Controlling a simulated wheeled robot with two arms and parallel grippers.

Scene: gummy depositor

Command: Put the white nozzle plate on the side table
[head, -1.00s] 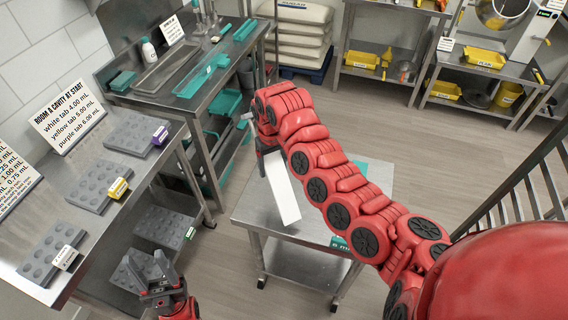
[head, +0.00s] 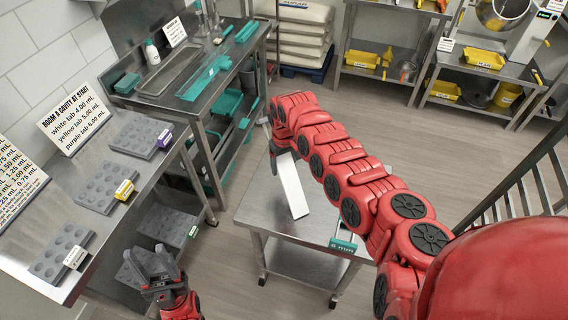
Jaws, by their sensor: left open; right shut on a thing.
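The white nozzle plate (head: 292,187) is a long, narrow white bar in the middle of the head view. It appears over the steel side table (head: 262,216); I cannot tell whether it touches the top. My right gripper (head: 277,148) is shut on the plate's far part, and my red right arm hides some of the gripper and table. My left gripper (head: 157,268) is open and empty at the lower left, beside the left bench and away from the plate.
A teal piece with a label (head: 344,244) is at the side table's right edge. The left bench (head: 118,222) carries several grey moulds (head: 62,254) and signs. A steel bench (head: 190,95) with a teal tray (head: 203,78) stands behind.

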